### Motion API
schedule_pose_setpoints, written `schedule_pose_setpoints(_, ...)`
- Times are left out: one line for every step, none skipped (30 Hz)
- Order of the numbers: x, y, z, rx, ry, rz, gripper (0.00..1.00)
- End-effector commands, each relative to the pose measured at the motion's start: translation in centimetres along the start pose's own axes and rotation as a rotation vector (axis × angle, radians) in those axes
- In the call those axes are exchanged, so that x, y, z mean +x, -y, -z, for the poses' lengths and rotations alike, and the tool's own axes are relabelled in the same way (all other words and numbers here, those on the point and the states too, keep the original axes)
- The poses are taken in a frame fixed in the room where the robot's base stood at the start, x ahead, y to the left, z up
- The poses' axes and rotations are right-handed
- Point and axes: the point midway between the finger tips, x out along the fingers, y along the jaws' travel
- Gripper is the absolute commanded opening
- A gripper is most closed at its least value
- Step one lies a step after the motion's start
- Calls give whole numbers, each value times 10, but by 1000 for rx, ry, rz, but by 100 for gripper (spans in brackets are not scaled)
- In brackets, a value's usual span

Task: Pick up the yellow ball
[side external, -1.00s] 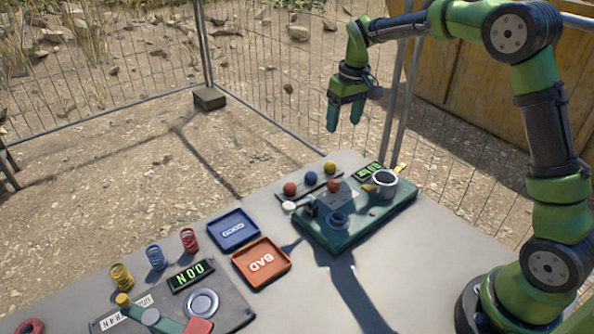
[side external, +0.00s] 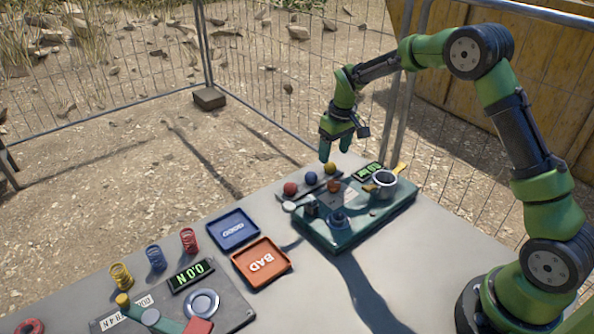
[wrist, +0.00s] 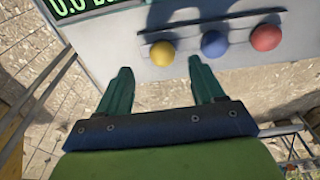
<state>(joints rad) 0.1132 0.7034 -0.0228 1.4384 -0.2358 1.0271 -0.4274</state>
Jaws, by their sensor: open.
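The yellow ball (side external: 330,168) sits at the right end of a row of balls on a dark strip near the far edge of the table.
A blue ball (side external: 311,177) and a red ball (side external: 290,189) sit beside the yellow one. The green device (side external: 340,238) with a metal cup (side external: 384,186) stands close by. A blue GOOD tray (side external: 233,230) and an orange BAD tray (side external: 261,262) lie to the left.

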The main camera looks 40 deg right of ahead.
Motion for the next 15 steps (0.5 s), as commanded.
schedule_pose_setpoints(8,2,-1,-1,5,2,67)
schedule_pose_setpoints(13,2,-1,-2,6,1,67)
schedule_pose_setpoints(20,3,-1,-2,6,1,67)
schedule_pose_setpoints(24,4,-1,-1,6,1,67)
schedule_pose_setpoints(29,4,-1,-1,5,1,67)
schedule_pose_setpoints(34,4,-1,-1,5,1,67)
schedule_pose_setpoints(38,4,-1,-1,4,1,67)
schedule_pose_setpoints(41,4,-1,-1,4,1,67)
schedule_pose_setpoints(44,4,-1,-1,3,1,67)
schedule_pose_setpoints(45,4,-1,-1,3,1,67)
schedule_pose_setpoints(46,4,-1,0,2,1,67)
schedule_pose_setpoints(46,4,0,0,2,1,67)
schedule_pose_setpoints(47,4,0,0,1,1,67)
schedule_pose_setpoints(46,4,0,0,1,1,67)
schedule_pose_setpoints(46,4,0,0,1,1,67)
